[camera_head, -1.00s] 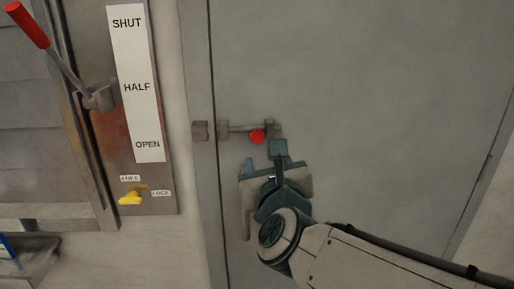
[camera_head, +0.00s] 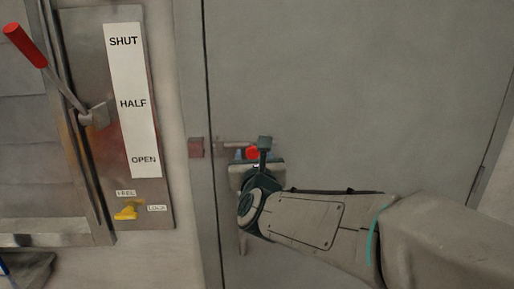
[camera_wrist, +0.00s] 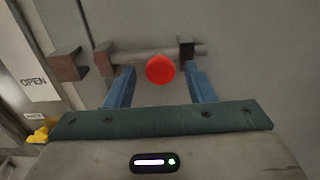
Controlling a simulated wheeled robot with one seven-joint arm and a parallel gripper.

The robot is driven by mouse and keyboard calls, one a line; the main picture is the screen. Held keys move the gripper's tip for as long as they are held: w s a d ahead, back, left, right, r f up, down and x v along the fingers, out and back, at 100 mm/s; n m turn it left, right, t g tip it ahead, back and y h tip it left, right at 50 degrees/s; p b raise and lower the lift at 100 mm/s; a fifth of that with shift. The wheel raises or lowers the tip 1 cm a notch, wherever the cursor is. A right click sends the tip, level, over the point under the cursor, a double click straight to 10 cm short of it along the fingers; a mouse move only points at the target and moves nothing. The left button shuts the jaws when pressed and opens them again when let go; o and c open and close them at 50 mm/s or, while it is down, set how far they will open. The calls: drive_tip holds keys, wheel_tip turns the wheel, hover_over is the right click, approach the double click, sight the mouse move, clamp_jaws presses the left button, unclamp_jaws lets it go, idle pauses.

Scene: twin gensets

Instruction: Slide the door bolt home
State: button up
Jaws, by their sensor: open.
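The door bolt is a grey metal rod (camera_wrist: 150,57) with a round red knob (camera_wrist: 160,69); the knob also shows in the head view (camera_head: 252,153). The rod lies level across the grey door (camera_head: 350,90) in its brackets. A block-shaped keeper (camera_head: 196,148) sits on the frame to the left; in the wrist view the keeper (camera_wrist: 66,64) stands apart from the left bracket. My gripper (camera_wrist: 160,88) is open, its blue fingers either side of the knob in the picture. I cannot tell whether either finger touches it. In the head view my gripper partly covers the bolt.
Left of the door is a panel with a red-handled lever (camera_head: 26,46), a SHUT/HALF/OPEN label strip (camera_head: 130,100) and a yellow knob (camera_head: 126,213). The door's right side is clear.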

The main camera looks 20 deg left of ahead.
sight(252, 152)
drive_tip(key=shift+p+x, duration=0.35)
drive_tip(key=shift+x, duration=1.25)
